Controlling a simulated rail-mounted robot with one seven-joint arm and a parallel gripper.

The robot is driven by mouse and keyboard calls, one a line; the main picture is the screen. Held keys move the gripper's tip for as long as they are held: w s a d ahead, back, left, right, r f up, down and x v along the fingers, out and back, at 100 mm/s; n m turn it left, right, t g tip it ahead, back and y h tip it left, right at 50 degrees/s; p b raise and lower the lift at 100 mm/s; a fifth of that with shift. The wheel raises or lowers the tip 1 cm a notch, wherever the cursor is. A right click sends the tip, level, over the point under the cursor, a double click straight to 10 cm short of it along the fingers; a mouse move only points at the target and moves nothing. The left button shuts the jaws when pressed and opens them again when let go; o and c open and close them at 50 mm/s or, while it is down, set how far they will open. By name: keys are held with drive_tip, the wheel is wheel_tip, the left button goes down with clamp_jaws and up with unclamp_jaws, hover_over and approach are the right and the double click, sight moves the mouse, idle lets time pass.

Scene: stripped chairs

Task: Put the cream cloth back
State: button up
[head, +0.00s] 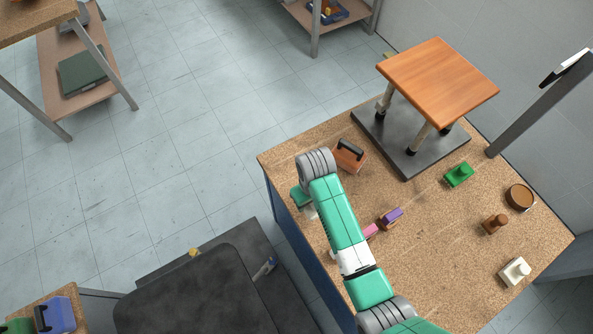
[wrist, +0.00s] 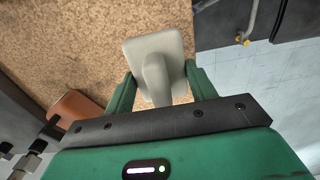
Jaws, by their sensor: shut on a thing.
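My gripper (wrist: 156,88) is shut on a pale cream block (wrist: 150,47) with a rounded grip, which looks rigid rather than like loose cloth. The grip sits between the two green fingers. In the head view my gripper (head: 304,199) is at the left edge of the speckled worktop (head: 470,235), mostly behind my arm, so the held block is largely hidden there. I cannot tell if the block touches the worktop. Another whitish block with a knob (head: 515,272) stands at the worktop's right front. No draped cloth shows.
A wooden stool-like seat (head: 438,80) stands on a dark plate (head: 408,153) at the back. A brown block with a dark handle (head: 349,155) is near my gripper. A green block (head: 459,174), a brown knobbed block (head: 495,223), a round brown dish (head: 519,197) and a purple-topped block (head: 391,217) also stand there.

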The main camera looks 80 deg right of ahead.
drive_tip(key=b, duration=0.3)
hover_over(296, 177)
drive_tip(key=shift+s+a+f, duration=0.2)
drive_tip(key=shift+f, duration=0.35)
drive_tip(key=shift+w+d+f+b, duration=0.1)
drive_tip(key=shift+w+d+b, duration=0.1)
drive_tip(key=shift+d+b, duration=0.1)
wheel_tip(296, 177, down, 3)
drive_tip(key=shift+f+b, duration=0.15)
drive_tip(key=shift+b, duration=0.7)
drive_tip(key=shift+s+f, duration=0.1)
drive_tip(key=shift+f, duration=0.05)
drive_tip(key=o, duration=1)
